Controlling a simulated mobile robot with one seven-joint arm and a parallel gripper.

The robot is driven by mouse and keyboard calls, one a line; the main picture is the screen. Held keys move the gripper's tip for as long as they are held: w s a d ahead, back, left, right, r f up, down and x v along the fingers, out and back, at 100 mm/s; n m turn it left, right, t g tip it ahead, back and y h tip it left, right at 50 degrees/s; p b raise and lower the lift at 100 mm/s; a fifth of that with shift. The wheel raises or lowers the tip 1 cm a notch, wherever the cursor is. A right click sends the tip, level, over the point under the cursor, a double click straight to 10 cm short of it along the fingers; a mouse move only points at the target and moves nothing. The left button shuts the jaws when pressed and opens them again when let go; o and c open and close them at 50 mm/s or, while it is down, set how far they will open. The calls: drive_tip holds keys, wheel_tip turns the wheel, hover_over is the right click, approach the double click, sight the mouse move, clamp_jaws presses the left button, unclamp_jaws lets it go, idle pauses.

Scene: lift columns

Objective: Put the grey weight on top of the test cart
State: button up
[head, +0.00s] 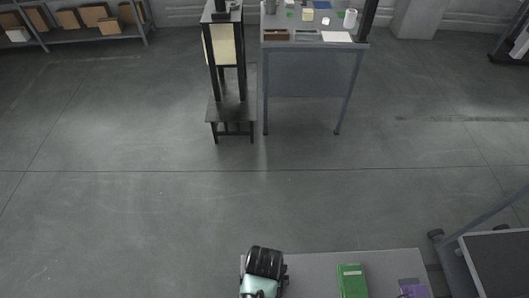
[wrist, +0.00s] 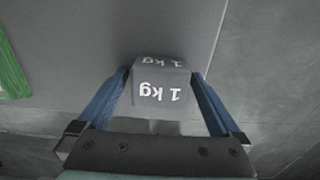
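The grey weight (wrist: 160,85), a block marked "1 kg", is in the middle of the wrist view. My gripper (wrist: 162,78) is open, with one blue finger on each side of the weight. The gaps beside it are narrow, and I cannot tell whether either finger touches it. In the head view my gripper (head: 264,268) is over the left end of the grey near table (head: 315,266) and hides the weight. A wheeled cart (head: 497,262) with a dark top stands at the lower right, partly cut off; it looks like the test cart.
A green box (head: 352,281) and a purple object (head: 413,288) are on the near table. A black stand (head: 230,75) and a workbench (head: 315,42) with small items stand farther back. Shelves with boxes (head: 95,15) are at the back left. Open floor lies between.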

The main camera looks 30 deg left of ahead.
drive_tip(key=shift+r, duration=0.1)
wheel_tip(320, 180, up, 12)
idle(0.5)
drive_tip(key=shift+w+r, duration=0.1)
